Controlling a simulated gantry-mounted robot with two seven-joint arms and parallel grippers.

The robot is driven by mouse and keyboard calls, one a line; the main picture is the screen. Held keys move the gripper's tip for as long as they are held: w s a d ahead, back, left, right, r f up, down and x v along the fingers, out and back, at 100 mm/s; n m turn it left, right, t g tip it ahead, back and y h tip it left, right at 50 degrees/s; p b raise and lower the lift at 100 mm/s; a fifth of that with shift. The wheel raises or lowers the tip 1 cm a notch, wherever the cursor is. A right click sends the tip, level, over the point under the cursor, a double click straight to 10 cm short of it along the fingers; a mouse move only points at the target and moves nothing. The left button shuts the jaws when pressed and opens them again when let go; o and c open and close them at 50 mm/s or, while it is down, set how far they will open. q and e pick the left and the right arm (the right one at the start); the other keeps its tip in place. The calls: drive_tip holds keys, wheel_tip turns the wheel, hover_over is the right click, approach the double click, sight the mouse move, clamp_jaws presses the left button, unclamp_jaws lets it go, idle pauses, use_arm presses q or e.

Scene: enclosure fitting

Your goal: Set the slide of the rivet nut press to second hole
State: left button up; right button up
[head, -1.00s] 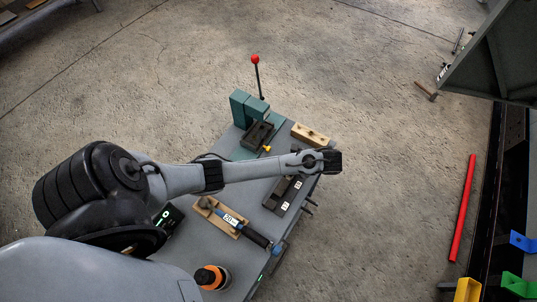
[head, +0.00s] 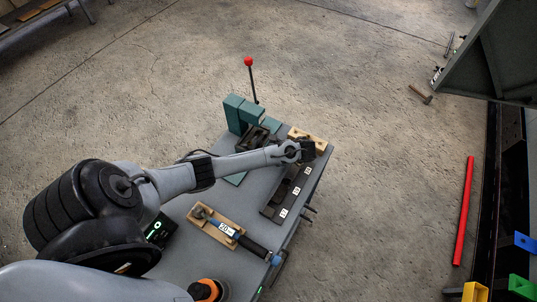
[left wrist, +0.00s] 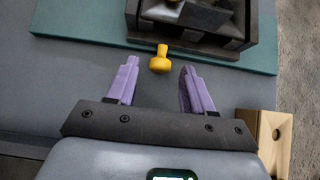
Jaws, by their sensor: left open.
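The rivet nut press (head: 236,112) is a teal frame with a red-knobbed lever at the table's far end. Its dark slide block (head: 252,138) is partly behind my left arm in the head view. In the left wrist view the slide (left wrist: 193,22) shows at the top on the teal base (left wrist: 80,27), with a yellow knob (left wrist: 160,62) on its near side. My left gripper (left wrist: 157,75) is open and empty. Its purple fingers point toward the slide, with the knob between and just beyond their tips. In the head view my left gripper (head: 312,150) is beside the wooden block. Which hole the slide is at cannot be seen.
A wooden block (head: 318,143) with holes stands close by my gripper; it also shows in the left wrist view (left wrist: 268,135).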

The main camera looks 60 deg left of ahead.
use_arm(q)
drive_tip(key=shift+s+a+f, duration=0.15)
drive_tip(key=shift+a+f, duration=0.15)
drive_tip(key=shift+f, duration=0.05)
clamp_jaws()
